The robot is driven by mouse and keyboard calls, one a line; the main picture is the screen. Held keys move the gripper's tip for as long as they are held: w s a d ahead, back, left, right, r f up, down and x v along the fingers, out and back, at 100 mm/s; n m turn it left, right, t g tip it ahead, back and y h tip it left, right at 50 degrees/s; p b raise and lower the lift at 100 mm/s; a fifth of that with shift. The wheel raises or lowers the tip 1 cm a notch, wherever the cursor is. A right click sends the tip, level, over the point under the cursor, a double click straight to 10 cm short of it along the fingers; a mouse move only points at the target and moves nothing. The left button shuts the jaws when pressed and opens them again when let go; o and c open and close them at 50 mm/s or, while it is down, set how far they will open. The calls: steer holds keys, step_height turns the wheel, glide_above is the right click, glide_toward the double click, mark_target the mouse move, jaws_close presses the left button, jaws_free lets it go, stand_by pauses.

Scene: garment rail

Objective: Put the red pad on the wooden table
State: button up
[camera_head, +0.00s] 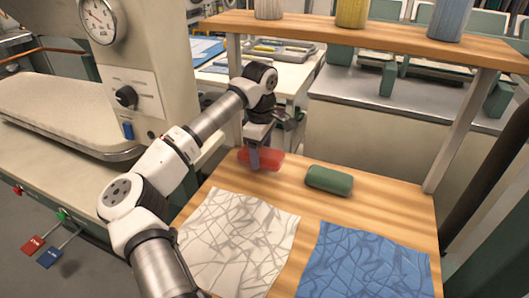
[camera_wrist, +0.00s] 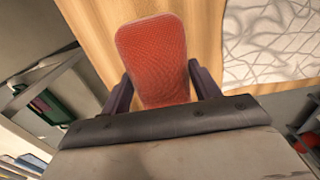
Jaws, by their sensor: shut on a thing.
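The red pad (camera_head: 270,159) is a rounded, padded block near the left edge of the wooden table (camera_head: 372,209). In the wrist view the red pad (camera_wrist: 155,62) sits between the two fingers, with table wood behind it. My gripper (camera_head: 254,162) is shut on the pad, and it also shows in the wrist view (camera_wrist: 160,85). One finger covers part of the pad in the head view. I cannot tell whether the pad touches the tabletop or is held just above it.
A green pad (camera_head: 329,180) lies to the right of the red pad. A white patterned cloth (camera_head: 238,243) and a blue one (camera_head: 366,265) cover the table's front. A wooden shelf (camera_head: 380,41) with spools stands above the back edge. Bare wood shows around the green pad.

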mark_target(264, 146)
steer(key=shift+w+d, duration=0.35)
steer(key=shift+w, duration=0.5)
steer(key=shift+w+f+p, duration=0.15)
steer(key=shift+p, duration=0.2)
step_height(264, 146, down, 2)
steer(key=shift+f+p, duration=0.25)
steer(key=shift+p, duration=0.25)
steer(key=shift+f, duration=0.35)
steer(key=shift+f, duration=0.2)
steer(key=o, duration=1.1)
steer(key=shift+c, duration=0.2)
